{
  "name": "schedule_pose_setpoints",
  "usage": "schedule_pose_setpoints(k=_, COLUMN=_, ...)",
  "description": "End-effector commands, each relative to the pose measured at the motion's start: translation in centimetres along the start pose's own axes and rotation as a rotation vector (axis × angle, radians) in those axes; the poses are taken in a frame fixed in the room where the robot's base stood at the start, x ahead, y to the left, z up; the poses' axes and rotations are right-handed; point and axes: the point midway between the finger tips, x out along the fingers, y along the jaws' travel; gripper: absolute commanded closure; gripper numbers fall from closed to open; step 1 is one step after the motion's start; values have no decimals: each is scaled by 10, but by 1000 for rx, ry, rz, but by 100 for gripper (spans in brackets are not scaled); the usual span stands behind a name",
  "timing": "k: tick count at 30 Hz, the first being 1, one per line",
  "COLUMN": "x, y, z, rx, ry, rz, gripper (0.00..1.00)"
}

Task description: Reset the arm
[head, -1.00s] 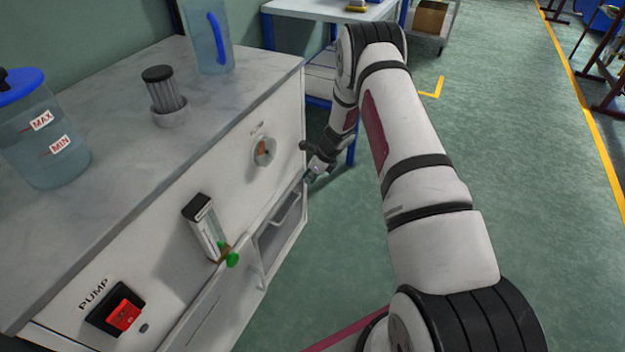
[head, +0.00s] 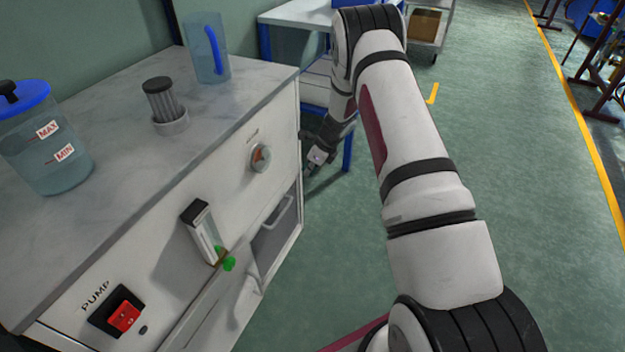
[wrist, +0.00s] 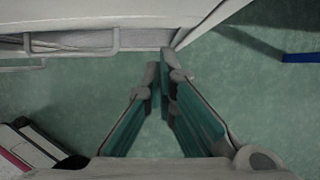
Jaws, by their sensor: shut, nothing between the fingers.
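My gripper (wrist: 162,72) is shut and empty in the wrist view, its two teal-padded fingers meeting at the tips over the green floor. In the head view my gripper (head: 309,168) hangs low beside the far right edge of the white cabinet (head: 175,225), and its fingers are too small to make out there. My arm reaches forward from the lower right, bends at the top, and comes down to the gripper.
The cabinet carries a PUMP switch (head: 122,316), a dial (head: 260,158), a flow gauge (head: 204,233) and an open lower compartment (head: 272,235). Jugs (head: 45,140) stand on top. A blue-legged table (head: 290,14) is behind my gripper.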

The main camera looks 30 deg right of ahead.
Motion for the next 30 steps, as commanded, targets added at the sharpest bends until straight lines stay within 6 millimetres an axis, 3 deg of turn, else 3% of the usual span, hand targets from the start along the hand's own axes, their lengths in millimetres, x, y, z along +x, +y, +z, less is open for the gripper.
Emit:
schedule_pose_setpoints(k=4, x=-14, y=0, z=13, rx=-1, ry=-1, rz=-1, gripper=100)
schedule_pose_setpoints(k=13, x=-21, y=1, z=19, rx=-8, ry=-1, rz=2, gripper=100)
schedule_pose_setpoints(k=16, x=-37, y=6, z=30, rx=-58, ry=-9, rz=9, gripper=100)
schedule_pose_setpoints(k=23, x=-114, y=41, z=73, rx=-323, ry=-38, rz=47, gripper=100)
schedule_pose_setpoints(k=30, x=-200, y=95, z=101, rx=-642, ry=-58, rz=91, gripper=100)
